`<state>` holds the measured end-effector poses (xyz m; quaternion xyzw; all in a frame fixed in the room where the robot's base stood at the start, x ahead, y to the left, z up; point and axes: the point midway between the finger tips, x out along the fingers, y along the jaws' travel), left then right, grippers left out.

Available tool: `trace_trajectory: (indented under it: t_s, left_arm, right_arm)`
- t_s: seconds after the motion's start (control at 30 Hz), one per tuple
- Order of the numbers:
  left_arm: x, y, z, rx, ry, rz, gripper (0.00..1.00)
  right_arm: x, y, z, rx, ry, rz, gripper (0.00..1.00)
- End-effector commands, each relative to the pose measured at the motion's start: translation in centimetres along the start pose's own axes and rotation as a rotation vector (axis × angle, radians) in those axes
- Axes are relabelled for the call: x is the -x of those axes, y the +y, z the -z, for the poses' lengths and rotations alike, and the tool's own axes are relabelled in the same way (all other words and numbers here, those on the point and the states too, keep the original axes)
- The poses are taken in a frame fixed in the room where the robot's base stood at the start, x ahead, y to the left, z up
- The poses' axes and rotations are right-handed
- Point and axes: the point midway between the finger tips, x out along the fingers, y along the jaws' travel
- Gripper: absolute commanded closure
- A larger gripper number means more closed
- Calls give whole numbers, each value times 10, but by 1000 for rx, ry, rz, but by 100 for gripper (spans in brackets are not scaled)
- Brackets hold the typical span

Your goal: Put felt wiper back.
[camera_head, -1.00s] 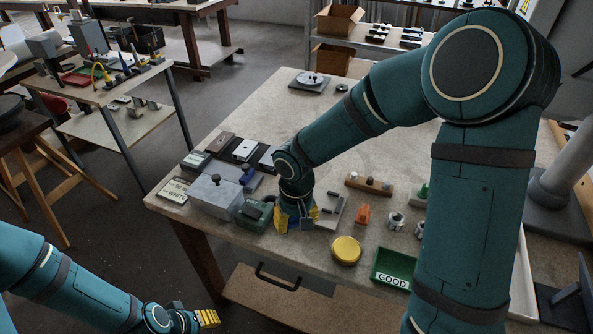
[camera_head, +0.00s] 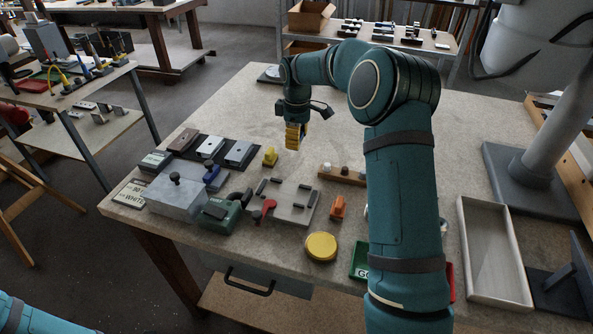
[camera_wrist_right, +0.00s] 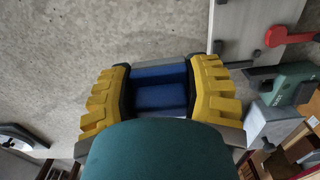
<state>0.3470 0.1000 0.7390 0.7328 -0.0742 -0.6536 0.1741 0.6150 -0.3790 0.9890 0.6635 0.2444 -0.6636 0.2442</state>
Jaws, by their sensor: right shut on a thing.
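My right gripper (camera_head: 295,137) is above the far middle of the workbench, beyond the grey fixture plate (camera_head: 292,214). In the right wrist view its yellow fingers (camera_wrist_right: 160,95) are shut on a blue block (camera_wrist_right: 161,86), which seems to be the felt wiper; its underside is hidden. In the head view the fingers hide most of the block. The fixture plate carries several dark bars and a red-handled clamp (camera_head: 266,206) at its front left. My left gripper is out of view; only a bit of my left arm shows at the lower left.
A yellow round tin (camera_head: 321,246), an orange piece (camera_head: 338,207) and a green GOOD tray (camera_head: 358,262) stand at the front. A grey box (camera_head: 176,198) and green tool (camera_head: 219,216) stand left.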

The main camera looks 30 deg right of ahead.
Motion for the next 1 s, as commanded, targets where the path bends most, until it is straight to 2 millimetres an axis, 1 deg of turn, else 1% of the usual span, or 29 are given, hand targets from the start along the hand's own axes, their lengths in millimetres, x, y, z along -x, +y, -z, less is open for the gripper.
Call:
trace_trajectory:
  t_s: [0.23,0.3,0.47,0.6,0.7,0.8,1.0]
  left_arm:
    - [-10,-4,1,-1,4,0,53]
    - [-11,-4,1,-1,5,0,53]
    - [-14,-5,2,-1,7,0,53]
    - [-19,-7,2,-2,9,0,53]
    - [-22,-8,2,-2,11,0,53]
    - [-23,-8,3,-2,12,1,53]
    - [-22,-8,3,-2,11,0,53]
  right_arm:
    - [-37,0,0,5,-2,4,81]
    - [-45,0,0,4,-1,2,81]
    - [-58,0,0,3,-1,1,81]
    - [-81,0,-1,3,-2,4,81]
    - [-94,0,-1,2,-1,2,81]
    - [-98,0,0,2,1,0,81]
    - [-97,0,0,3,1,0,81]
